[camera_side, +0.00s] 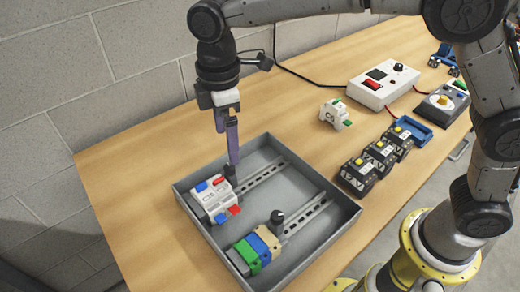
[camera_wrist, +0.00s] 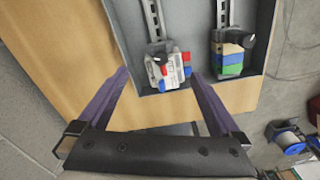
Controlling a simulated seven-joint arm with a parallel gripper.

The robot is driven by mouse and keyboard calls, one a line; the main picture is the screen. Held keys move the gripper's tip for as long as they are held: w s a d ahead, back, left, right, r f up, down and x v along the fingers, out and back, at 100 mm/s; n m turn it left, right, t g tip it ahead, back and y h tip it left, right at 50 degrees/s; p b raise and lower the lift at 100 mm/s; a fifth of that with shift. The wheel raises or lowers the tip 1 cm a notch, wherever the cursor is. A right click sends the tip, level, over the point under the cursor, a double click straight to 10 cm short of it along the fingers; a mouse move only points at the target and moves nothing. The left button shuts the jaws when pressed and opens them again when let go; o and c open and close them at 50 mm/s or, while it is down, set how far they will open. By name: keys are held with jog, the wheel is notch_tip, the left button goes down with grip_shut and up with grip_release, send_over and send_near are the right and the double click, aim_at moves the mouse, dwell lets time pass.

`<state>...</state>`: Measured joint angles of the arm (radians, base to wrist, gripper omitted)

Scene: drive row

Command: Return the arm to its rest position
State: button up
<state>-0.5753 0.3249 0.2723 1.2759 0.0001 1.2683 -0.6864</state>
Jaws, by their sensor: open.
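My gripper (camera_side: 233,162) hangs pointing down over the left part of the grey tray (camera_side: 356,212). Its purple fingers are spread wide in the wrist view (camera_wrist: 160,76), with nothing held between them. A white module (camera_side: 212,203) with red and blue parts sits at the end of the left metal rail in the tray. It shows beyond the fingertips in the wrist view (camera_wrist: 174,72), apart from both fingers. A dark end stop (camera_side: 230,173) is behind the module, close to the fingertips in the side view. The exact fingertip height is hard to tell.
Green, blue and tan blocks (camera_side: 256,250) sit on the right rail beside a black knob (camera_side: 277,216). A white-green module (camera_side: 335,114), several black modules (camera_side: 374,165), a white control box (camera_side: 384,85) and a blue tray (camera_side: 410,131) stand to the right. A block wall (camera_side: 90,80) is behind.

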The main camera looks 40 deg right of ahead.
jog(key=s+d+r+m+t, duration=0.2)
jog(key=s+d+r, duration=0.1)
jog(key=d+r, duration=0.5)
jog(key=s+d+r+m+t, duration=0.1)
jog(key=s+d+r+m, duration=0.3)
jog(key=d, duration=0.5)
jog(key=s+d+m+t, duration=0.2)
jog(key=s+d+m, duration=0.1)
jog(key=s+d, duration=0.5)
jog(key=s+f+m, duration=0.5)
jog(key=s+f, duration=0.3)
jog(key=shift+d+t, duration=0.3)
jog(key=shift+d, duration=0.05)
jog(key=shift+s, duration=0.1)
